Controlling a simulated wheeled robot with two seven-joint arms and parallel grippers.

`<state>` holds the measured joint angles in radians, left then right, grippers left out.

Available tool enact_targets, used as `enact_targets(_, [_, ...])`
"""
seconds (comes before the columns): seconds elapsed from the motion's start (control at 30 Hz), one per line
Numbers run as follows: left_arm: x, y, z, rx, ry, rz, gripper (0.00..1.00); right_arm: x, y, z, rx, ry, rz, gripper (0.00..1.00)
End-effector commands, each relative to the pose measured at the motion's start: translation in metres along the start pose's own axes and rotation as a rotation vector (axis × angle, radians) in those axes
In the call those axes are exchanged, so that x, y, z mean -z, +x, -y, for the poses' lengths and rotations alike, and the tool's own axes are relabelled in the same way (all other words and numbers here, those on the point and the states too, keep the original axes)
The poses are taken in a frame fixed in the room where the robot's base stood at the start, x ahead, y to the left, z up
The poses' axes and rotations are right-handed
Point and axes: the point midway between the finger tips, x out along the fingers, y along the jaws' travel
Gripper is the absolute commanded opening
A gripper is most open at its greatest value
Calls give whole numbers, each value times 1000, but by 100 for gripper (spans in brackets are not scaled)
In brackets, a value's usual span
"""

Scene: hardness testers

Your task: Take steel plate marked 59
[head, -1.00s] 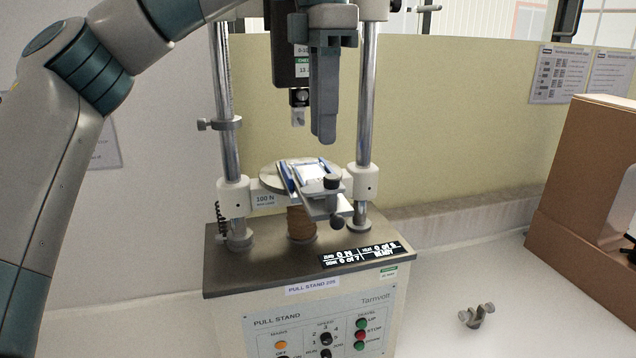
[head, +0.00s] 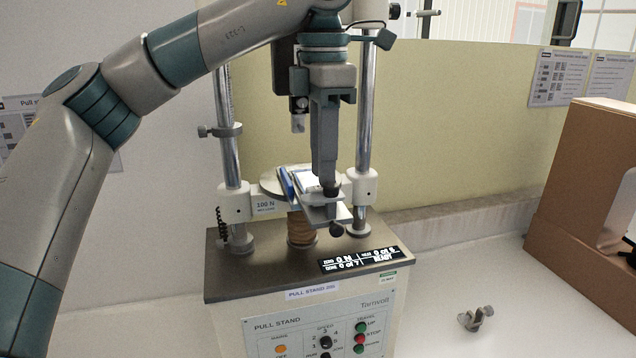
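No plate with a readable 59 shows. A small stage (head: 318,208) with a grey plate-like front part, white and blue pieces (head: 288,184) and a dark knob stands on the pull stand (head: 315,310), between its two posts. Whether one of these pieces is the steel plate I cannot tell. My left gripper (head: 328,186) points straight down, its fingertips at the stage by the dark knob. It hides part of the stage. I see its fingers almost edge-on, so neither their gap nor any hold shows. My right gripper is not in view.
Chrome posts (head: 366,125) rise close on both sides of my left gripper, with a dark force gauge (head: 286,70) and its hook behind it. A small metal clamp (head: 475,318) lies on the white bench at right. A brown box (head: 580,165) stands beyond. The bench between is clear.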

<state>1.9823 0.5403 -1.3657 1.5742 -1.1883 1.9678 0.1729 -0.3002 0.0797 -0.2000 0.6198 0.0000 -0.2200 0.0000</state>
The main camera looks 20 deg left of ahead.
Motion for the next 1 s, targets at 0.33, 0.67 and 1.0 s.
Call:
enact_targets(0.33, [0, 27, 0, 0, -1, 1, 22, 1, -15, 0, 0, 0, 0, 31])
enact_targets(0.67, [0, 27, 0, 0, -1, 1, 22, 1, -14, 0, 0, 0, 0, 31])
enact_targets(1.0, [0, 27, 0, -1, -1, 2, 0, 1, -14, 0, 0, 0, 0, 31])
